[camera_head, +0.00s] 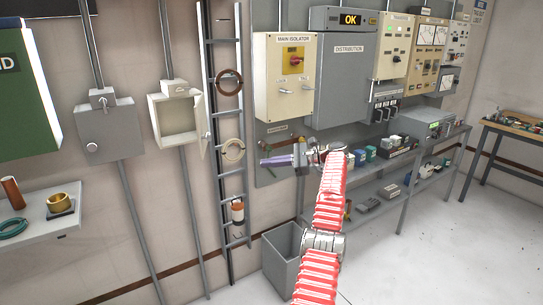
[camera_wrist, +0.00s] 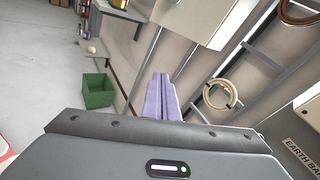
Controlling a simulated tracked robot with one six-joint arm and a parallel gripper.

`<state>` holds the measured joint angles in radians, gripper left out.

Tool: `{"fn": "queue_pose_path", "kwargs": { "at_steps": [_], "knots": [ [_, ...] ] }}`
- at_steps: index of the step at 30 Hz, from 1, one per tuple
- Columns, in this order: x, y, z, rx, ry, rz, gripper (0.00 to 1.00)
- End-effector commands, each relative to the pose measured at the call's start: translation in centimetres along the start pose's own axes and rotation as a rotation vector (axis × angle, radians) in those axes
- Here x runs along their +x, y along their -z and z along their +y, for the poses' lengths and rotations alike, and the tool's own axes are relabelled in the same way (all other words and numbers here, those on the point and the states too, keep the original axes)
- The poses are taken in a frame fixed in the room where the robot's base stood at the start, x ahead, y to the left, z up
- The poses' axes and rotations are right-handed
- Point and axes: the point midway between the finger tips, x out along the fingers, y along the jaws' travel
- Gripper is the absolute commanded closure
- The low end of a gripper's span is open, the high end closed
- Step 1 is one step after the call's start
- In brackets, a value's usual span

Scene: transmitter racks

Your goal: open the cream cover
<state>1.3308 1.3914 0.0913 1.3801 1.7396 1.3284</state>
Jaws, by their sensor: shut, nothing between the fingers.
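A cream wall box (camera_head: 176,118) hangs left of the cable ladder in the head view. Its front stands open, showing a pale interior, and its cream cover (camera_head: 206,138) is swung out on the right side. My gripper (camera_head: 262,162) points left, right of the ladder and below the cream main isolator box (camera_head: 285,77), apart from the cream cover. Its purple fingers are together and empty; they also show in the wrist view (camera_wrist: 163,76). A pale box (camera_wrist: 208,18) is at the top of the wrist view; I cannot tell which box it is.
The cable ladder (camera_head: 226,185) with hanging rings stands between my gripper and the open box. A grey box (camera_head: 108,130) is left of it. A grey bin (camera_head: 283,258) stands below my arm. A shelf (camera_head: 45,212) is at lower left. Floor at right is clear.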

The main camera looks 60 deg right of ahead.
Motion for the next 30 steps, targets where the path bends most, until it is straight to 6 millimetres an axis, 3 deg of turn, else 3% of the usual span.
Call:
{"fn": "queue_pose_path", "kwargs": {
  "at_steps": [6,10,11,12,20,30],
  "knots": [
    [3.9,3.4,0.3,-0.109,-0.055,0.169,1.0],
    [7.4,8.3,3.3,-0.071,-0.172,0.236,1.0],
    [7.4,5.5,2.8,-0.171,-0.148,0.272,1.0],
    [7.8,3.6,3.8,-0.254,-0.15,0.319,1.0],
    [12.2,1.4,9.3,-0.473,-0.327,0.457,1.0],
    [16.2,-3.0,18.0,-0.76,-0.58,0.554,1.0]
  ]
}}
